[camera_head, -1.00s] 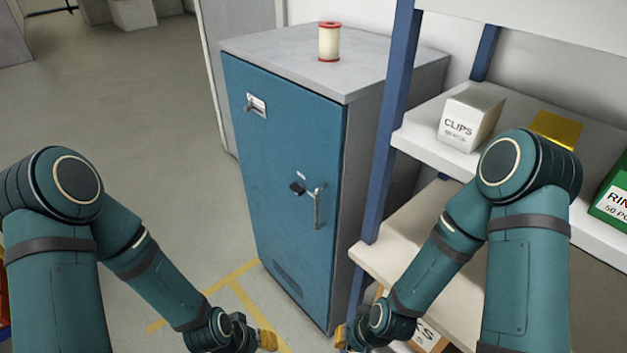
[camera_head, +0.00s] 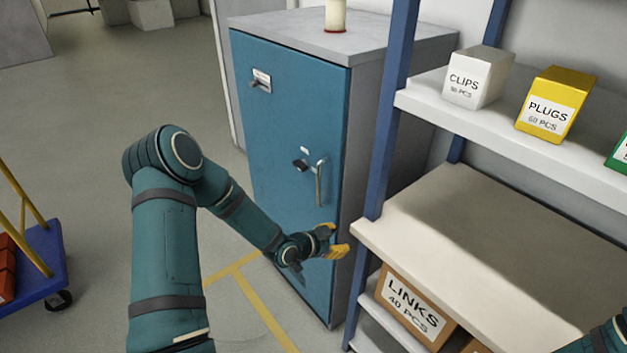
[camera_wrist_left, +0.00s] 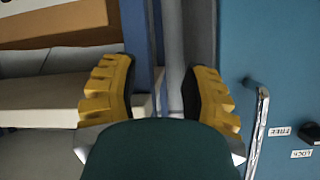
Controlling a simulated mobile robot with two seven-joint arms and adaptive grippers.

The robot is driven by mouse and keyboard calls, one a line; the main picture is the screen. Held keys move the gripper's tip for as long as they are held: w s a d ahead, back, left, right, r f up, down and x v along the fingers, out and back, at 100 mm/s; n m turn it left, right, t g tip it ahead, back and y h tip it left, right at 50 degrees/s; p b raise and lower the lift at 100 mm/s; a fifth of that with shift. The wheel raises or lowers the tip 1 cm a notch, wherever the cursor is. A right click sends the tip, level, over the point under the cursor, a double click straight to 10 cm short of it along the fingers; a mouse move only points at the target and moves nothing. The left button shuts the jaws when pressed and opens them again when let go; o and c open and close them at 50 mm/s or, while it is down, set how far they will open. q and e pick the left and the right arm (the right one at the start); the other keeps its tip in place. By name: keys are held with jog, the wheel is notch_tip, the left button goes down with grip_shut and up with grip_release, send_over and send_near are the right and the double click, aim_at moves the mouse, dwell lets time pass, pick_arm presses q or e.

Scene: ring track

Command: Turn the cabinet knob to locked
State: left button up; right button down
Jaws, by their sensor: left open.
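The blue cabinet (camera_head: 283,95) stands upright with its door shut. Its small black knob (camera_head: 300,164) sits left of a silver bar handle (camera_head: 320,182), with a small white label above it. In the left wrist view the handle (camera_wrist_left: 258,125) is at the right, beside FREE (camera_wrist_left: 280,131) and LOCK (camera_wrist_left: 302,154) labels. I cannot tell which label the knob points to. My left gripper (camera_head: 337,240) is open and empty, below and right of the handle, near the door's right edge, touching nothing I can see. It also shows in the left wrist view (camera_wrist_left: 160,75). My right gripper is out of view.
A shelf rack (camera_head: 440,215) with blue posts stands close on the right. It holds a CLIPS box (camera_head: 477,78), a PLUGS box (camera_head: 556,105) and a LINKS carton (camera_head: 415,308). A blue trolley (camera_head: 40,262) is at the left. Floor before the cabinet is open.

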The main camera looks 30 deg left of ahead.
pick_arm(q)
jog(key=w+a+r+m+t+b, duration=0.1)
jog(key=w+a+r+m+t, duration=0.2)
jog(key=a, duration=0.4)
jog(key=a+r+m+t, duration=0.1)
jog(key=a+r+m, duration=0.25)
jog(key=a, duration=0.45)
jog(key=m+t+h+b, duration=0.1)
jog(key=m+h, duration=0.1)
jog(key=m, duration=0.6)
send_near(296, 167)
jog(key=shift+y, duration=0.3)
jog(key=x, duration=0.3)
jog(key=b+x, duration=0.1)
jog(key=x, duration=0.7)
jog(key=shift+s+d+r, duration=0.1)
jog(key=shift+d+r, duration=0.1)
jog(key=shift+d, duration=0.1)
jog(key=shift+o, duration=0.3)
grip_shut()
